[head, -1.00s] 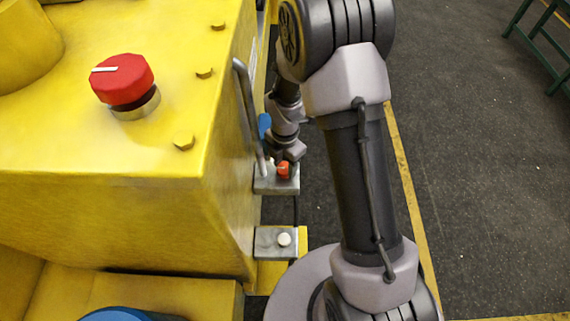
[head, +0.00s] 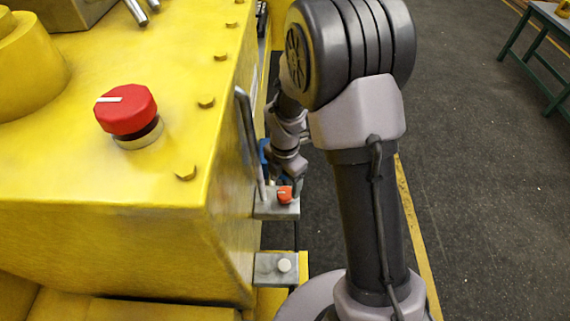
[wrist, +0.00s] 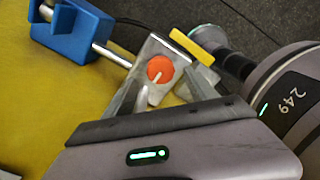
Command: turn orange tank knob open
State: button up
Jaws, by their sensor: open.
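The orange knob (head: 284,194) sits on a small grey metal bracket (head: 264,208) on the right side of the yellow machine. In the wrist view the knob (wrist: 160,69) is round with a pale pointer line running toward its lower left. My gripper (wrist: 168,92) is open, with one finger on each side of the knob's near edge. I cannot tell whether the fingers touch it. In the head view my gripper (head: 287,185) is just behind the knob and partly hidden.
A large red knob (head: 127,109) stands on the yellow machine (head: 110,175). A grey handle (head: 250,140) rises beside the bracket. A blue block (wrist: 72,32) with a rod is near the knob.

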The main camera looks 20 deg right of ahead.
aim_at(285, 193)
notch_tip(285, 193, up, 13)
jog(key=shift+r+p, duration=0.2)
jog(key=shift+p, duration=0.2)
